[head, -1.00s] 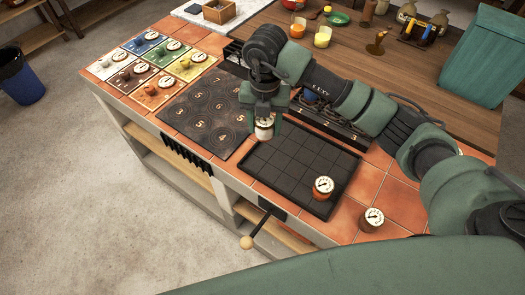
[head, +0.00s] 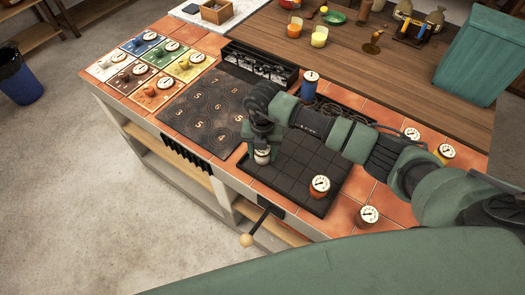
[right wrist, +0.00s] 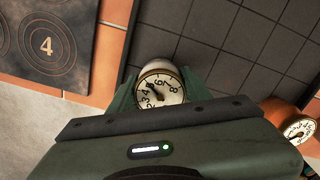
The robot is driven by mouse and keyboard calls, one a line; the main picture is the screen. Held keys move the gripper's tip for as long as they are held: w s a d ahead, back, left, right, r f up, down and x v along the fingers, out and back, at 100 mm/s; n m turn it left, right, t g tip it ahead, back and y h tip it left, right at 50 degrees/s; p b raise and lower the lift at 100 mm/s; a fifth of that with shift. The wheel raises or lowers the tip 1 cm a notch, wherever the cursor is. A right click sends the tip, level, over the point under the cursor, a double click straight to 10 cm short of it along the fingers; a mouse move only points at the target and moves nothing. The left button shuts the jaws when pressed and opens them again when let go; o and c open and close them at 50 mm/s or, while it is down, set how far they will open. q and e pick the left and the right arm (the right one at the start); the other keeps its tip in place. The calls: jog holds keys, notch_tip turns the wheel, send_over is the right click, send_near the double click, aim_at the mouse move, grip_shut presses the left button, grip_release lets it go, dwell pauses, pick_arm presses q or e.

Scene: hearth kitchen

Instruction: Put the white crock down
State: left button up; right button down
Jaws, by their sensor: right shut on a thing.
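My right gripper (head: 261,155) is shut on the white crock (head: 263,157), upright with a dial on its lid. They are at the left corner of the black gridded tray (head: 295,158). In the right wrist view the crock (right wrist: 160,86) is between the two fingers, over the tray's edge strip. I cannot tell whether its base touches the tray. My left gripper is not in view.
A terracotta crock (head: 320,188) stands at the tray's near right corner, another dial-lidded crock (head: 367,217) on the tiles. A blue crock (head: 310,88) stands behind my arm. The black numbered plate (head: 205,112) is left of the tray. The middle grid is clear.

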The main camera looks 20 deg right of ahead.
jog(key=shift+f, duration=0.2)
jog(key=c, duration=0.9)
grip_release()
jog(key=shift+c, duration=0.2)
jog(key=shift+r, duration=0.1)
jog(key=shift+r, duration=0.4)
notch_tip(320, 180, up, 12)
jog(key=b, duration=0.3)
jog(key=shift+f, duration=0.25)
